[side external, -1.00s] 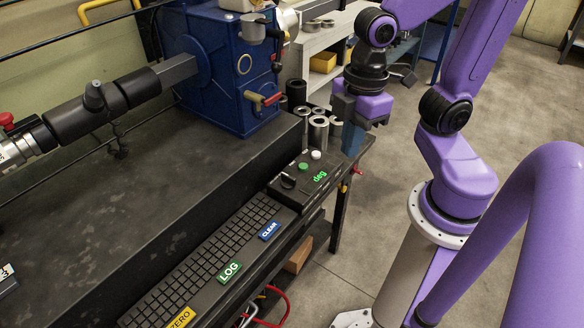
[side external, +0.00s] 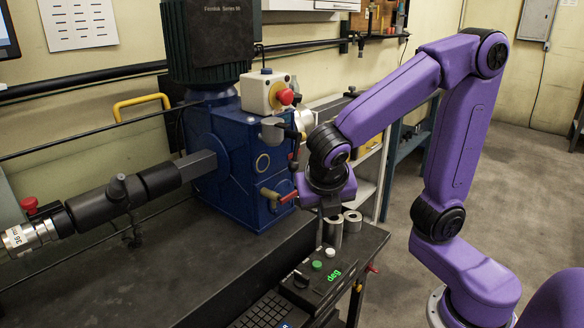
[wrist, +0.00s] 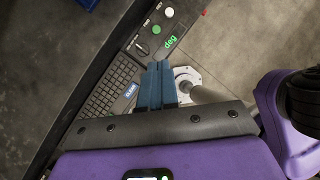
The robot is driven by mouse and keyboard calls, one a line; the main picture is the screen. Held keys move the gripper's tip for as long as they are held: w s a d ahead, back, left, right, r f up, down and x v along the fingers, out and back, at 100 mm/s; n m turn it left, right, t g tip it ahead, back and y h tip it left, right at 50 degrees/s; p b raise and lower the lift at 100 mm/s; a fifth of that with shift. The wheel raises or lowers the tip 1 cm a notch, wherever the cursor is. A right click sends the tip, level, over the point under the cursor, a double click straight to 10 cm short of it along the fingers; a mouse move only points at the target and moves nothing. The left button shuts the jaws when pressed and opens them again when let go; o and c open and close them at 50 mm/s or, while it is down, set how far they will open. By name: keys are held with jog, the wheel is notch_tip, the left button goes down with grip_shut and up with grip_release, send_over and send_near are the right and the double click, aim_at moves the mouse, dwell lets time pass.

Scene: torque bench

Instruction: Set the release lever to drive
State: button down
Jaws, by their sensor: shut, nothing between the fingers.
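The blue gearbox housing (side external: 232,150) stands on the dark bench in the side view. A lever with a red grip (side external: 287,197) sticks out from the lower part of its front face, pointing right. A grey handle (side external: 274,132) sits higher on the same face; no label shows which is the release lever. My gripper (side external: 331,207) is just right of the red-gripped lever, close to it in the picture; I cannot tell whether they touch. In the wrist view my gripper's blue fingers (wrist: 158,66) are shut and empty, and the lever cannot be made out there.
A control panel (side external: 322,273) with knob, buttons and green "deg" display lies at the bench edge, beside a keyboard (wrist: 110,92). Metal cylinders (side external: 351,222) stand near my gripper. A red emergency button (side external: 286,97) sits above. Open floor (side external: 400,275) lies to the right.

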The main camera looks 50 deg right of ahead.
jog(key=w+a+r+n+t+h, duration=0.1)
jog(key=w+r+n+t+h, duration=0.1)
jog(key=w+r+n+h, duration=0.5)
jog(key=n+y, duration=0.2)
jog(key=n, duration=0.2)
send_near(297, 168)
jog(key=shift+t, duration=0.3)
jog(key=x, duration=0.6)
jog(key=shift+w+f, duration=0.15)
jog(key=shift+w, duration=0.1)
jog(key=shift+d+f+n+h, duration=0.4)
jog(key=shift+d+f+h, duration=0.2)
jog(key=shift+h, duration=0.4)
jog(key=shift+d+f+n+t+h, duration=0.25)
jog(key=shift+d+t+h, duration=0.25)
jog(key=shift+h, duration=0.3)
jog(key=shift+a, duration=0.1)
